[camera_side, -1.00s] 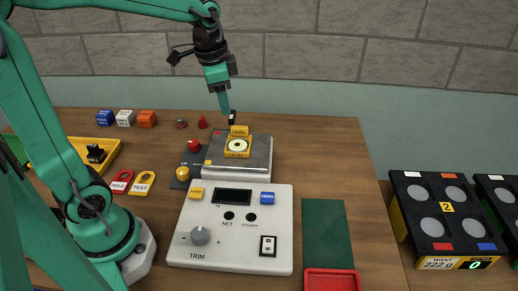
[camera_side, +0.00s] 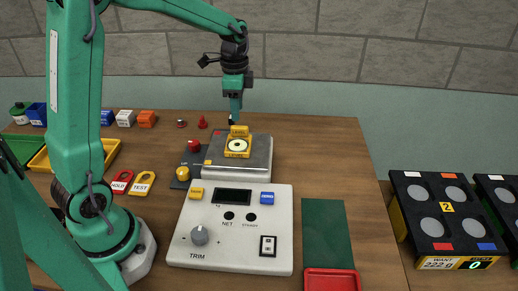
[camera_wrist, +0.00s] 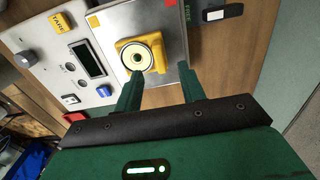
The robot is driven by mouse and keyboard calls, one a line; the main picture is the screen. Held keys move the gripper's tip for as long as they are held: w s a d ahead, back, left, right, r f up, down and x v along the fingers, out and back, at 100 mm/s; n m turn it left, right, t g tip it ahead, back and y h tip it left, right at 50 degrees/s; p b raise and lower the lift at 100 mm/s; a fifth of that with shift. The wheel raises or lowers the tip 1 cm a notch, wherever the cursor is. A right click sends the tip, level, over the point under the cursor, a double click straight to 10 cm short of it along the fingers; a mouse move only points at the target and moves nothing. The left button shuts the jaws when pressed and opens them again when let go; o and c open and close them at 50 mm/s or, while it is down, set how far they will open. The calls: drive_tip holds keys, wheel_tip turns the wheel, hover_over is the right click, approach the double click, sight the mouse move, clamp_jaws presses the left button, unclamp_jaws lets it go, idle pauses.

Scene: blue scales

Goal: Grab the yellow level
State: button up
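The yellow level (camera_side: 238,146), a block with a round pale bubble face and an upright labelled tab, sits on the steel pan (camera_side: 262,160) of the scale. In the wrist view the level (camera_wrist: 143,52) lies just beyond my fingertips, nearer the left finger. My gripper (camera_side: 234,117) points down behind the level and above the pan's far edge in the side view. In the wrist view my gripper (camera_wrist: 160,72) has its two green fingers spread apart with nothing between them. The side view does not show whether a finger touches the level.
The scale's white control box (camera_side: 232,228) stands in front of the pan. A red knob (camera_side: 194,146) and a yellow knob (camera_side: 183,173) are left of the pan. The table right of the pan is clear.

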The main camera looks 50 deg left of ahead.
sight(237, 127)
drive_tip(key=shift+f, duration=0.8)
drive_tip(key=shift+s+f, duration=0.15)
drive_tip(key=shift+f, duration=2.45)
clamp_jaws()
